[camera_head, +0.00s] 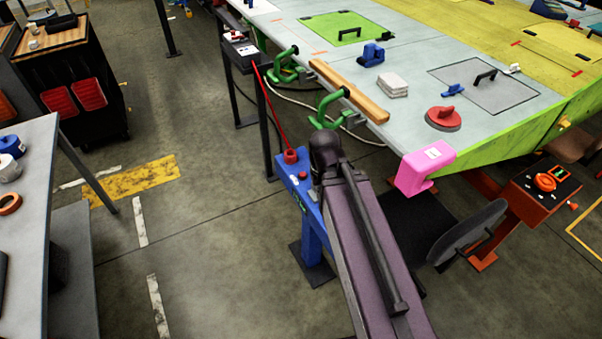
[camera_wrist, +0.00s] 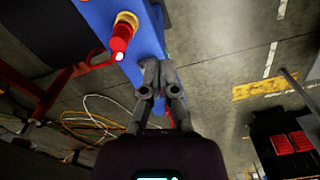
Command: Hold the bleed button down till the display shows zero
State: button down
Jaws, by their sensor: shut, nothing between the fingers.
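A blue stand (camera_head: 311,232) with a sloping top is partly behind my arm in the head view. A red fitting (camera_head: 290,155) sits at its far end, with a red rod rising from it. In the wrist view the red fitting (camera_wrist: 122,38) has a brass collar and stands on the blue top (camera_wrist: 150,40). My gripper (camera_wrist: 158,66) is shut and empty, its tips over or beside the edge of the blue top, below and right of the fitting. I cannot tell whether they touch. My gripper is hidden in the head view. I cannot make out the bleed button or a display reading.
The grey wing panel (camera_head: 405,65) lies behind, with green clamps (camera_head: 330,110) and a pink block (camera_head: 425,167) along its near edge. An orange control stand (camera_head: 547,190) is right. Loose cables (camera_wrist: 95,118) lie on the floor. Floor left of the blue stand is clear.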

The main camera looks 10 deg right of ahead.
jog(key=shift+d, duration=0.2)
jog(key=m+t+y+b, duration=0.5)
jog(key=m+y+b, duration=0.3)
jog(key=m+b, duration=0.8)
send_over(304, 173)
jog(key=b, duration=0.1)
notch_tip(304, 173, down, 12)
jog(key=r, duration=0.1)
jog(key=shift+s+f+n, duration=0.1)
jog(key=shift+f+n, duration=0.15)
jog(key=shift+n, duration=0.15)
jog(key=shift+f, duration=0.15)
notch_tip(304, 173, down, 8)
jog(key=b, duration=0.9)
jog(key=shift+f, duration=0.25)
